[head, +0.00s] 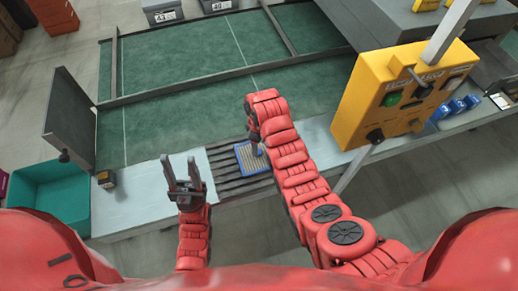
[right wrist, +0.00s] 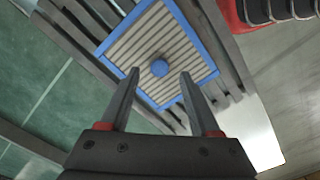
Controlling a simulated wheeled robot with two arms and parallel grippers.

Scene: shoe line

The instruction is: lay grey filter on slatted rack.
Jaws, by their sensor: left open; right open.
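The grey filter (head: 246,165) has a blue frame and pale grey pleats. It lies flat on the dark slatted rack (head: 226,187), set in the counter. In the right wrist view the filter (right wrist: 128,47) shows a round blue knob (right wrist: 160,68) at its middle, with the rack's slats (right wrist: 228,45) around it. My right gripper (right wrist: 159,75) is open above the filter, its fingertips on either side of the knob in the picture and not closed on it. In the head view my right arm hides part of the filter. My left gripper (head: 183,172) is open and empty, left of the rack.
A yellow control box (head: 400,90) on a post stands right of my right arm. A teal bin (head: 50,190) and a small dark and yellow object (head: 106,179) are at the left. The pale counter (head: 140,205) is mostly clear; a green belt (head: 180,100) lies behind.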

